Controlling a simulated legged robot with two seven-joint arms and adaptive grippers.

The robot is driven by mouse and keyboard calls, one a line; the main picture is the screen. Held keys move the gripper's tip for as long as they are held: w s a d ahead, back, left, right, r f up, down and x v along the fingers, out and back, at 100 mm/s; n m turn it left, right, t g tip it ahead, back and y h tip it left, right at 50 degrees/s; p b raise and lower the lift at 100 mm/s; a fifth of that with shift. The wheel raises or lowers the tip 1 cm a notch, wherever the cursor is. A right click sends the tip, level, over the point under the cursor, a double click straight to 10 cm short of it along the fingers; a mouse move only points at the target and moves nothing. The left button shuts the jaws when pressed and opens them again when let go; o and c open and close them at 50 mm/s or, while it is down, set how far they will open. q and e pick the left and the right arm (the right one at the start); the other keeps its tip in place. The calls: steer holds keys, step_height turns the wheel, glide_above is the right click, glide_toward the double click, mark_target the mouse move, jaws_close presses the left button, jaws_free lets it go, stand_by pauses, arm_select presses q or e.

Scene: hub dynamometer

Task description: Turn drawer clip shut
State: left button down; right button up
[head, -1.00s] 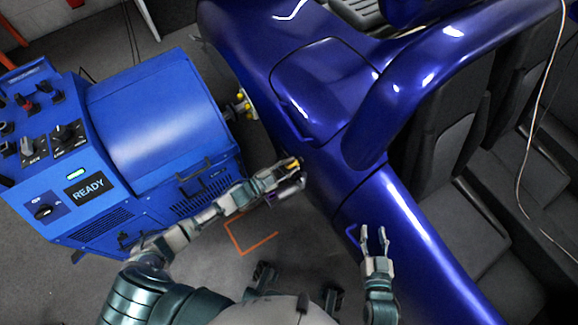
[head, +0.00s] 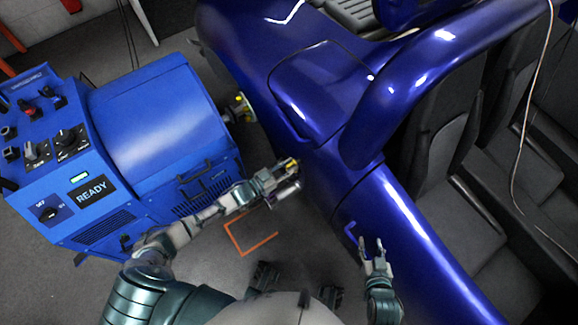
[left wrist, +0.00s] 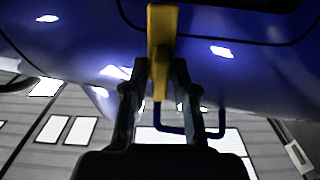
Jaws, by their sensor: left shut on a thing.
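My left gripper (head: 282,177) is shut on a slim yellow piece (head: 291,162), between the blue machine and the purple-blue car body. In the left wrist view the yellow piece (left wrist: 161,40) stands upright between the two dark fingers (left wrist: 160,85). I cannot tell whether it is the drawer clip; no other clip is clear, and the drawer cannot be made out. My right gripper (head: 376,247) is open and empty, beside the car's lower side.
The blue machine (head: 150,120) with a READY display (head: 87,190) stands at the left. A yellow-studded hub (head: 241,107) sits between it and the car body (head: 310,90). An orange floor outline (head: 250,247) lies below my left forearm. Open floor is around it.

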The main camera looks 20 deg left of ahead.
arm_select(q)
steer(key=shift+s+f, duration=0.15)
steer(key=shift+f, duration=0.3)
arm_select(e)
steer(key=shift+f, duration=0.1)
arm_select(q)
steer(key=c, duration=1.2)
jaws_free()
steer(key=shift+o, duration=0.2)
steer(key=shift+a+r, duration=0.1)
steer(key=shift+r, duration=0.05)
steer(key=v, duration=1.2)
